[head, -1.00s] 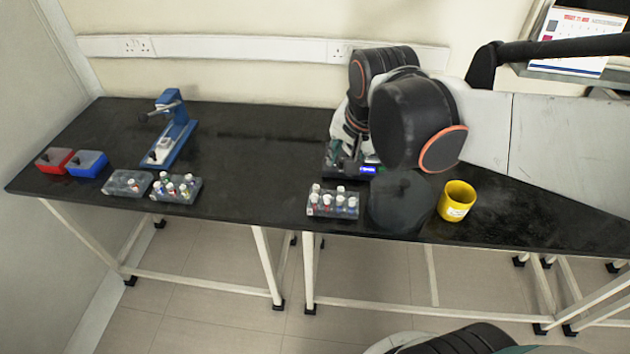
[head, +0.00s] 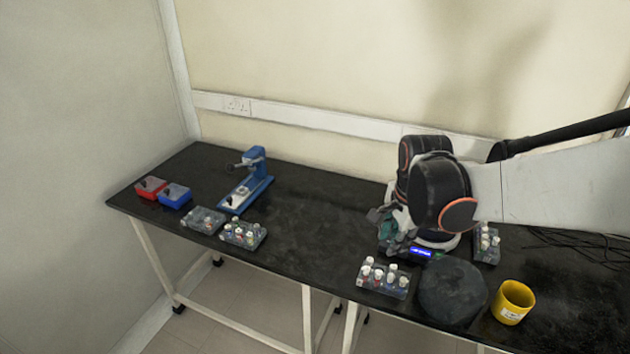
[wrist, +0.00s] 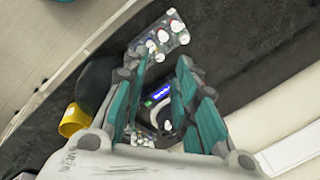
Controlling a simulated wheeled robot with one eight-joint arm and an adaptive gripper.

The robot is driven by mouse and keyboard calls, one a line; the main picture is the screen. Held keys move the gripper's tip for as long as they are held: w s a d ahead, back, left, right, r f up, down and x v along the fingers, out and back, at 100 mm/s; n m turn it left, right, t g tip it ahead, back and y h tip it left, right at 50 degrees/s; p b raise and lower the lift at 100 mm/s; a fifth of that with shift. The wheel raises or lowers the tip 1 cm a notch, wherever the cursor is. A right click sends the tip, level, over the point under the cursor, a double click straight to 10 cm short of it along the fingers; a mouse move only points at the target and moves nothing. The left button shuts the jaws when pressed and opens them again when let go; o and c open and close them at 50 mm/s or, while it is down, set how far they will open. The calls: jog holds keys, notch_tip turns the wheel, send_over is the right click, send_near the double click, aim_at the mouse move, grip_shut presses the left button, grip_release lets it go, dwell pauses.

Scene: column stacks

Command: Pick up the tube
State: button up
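Several small capped tubes stand in racks, and I cannot tell which one is meant. A grey rack of tubes (head: 384,278) with white, red and blue caps sits near the front edge in the head view; a tube rack also shows at the top of the wrist view (wrist: 162,38). Another tube rack (head: 487,243) is right of my arm. A third tube rack (head: 243,235) is at the left. My gripper (head: 386,228) is over the bench behind the front rack. In the wrist view my gripper (wrist: 160,72) has its teal fingers spread, with nothing held between them.
A device with a lit blue display (head: 421,252) lies below my gripper. A dark round object (head: 452,290) and yellow mug (head: 512,302) stand right of the front rack. At left are a blue stand (head: 247,182), red box (head: 150,188), blue box (head: 174,195) and another rack (head: 203,220).

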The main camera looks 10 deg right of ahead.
jog(key=w+d+f+m+g+p, duration=0.1)
jog(key=d+f+m+g+p, duration=0.2)
jog(key=d+m, duration=0.35)
jog(key=m+b, duration=0.2)
jog(key=b, duration=0.1)
send_over(404, 280)
jog(key=shift+t, duration=0.3)
notch_tip(404, 280, down, 10)
jog(key=shift+f, duration=0.25)
jog(key=shift+f+b, duration=1.15)
jog(key=shift+f, duration=1.55)
jog(key=shift+r, duration=0.1)
jog(key=shift+c, duration=0.2)
jog(key=c, duration=0.5)
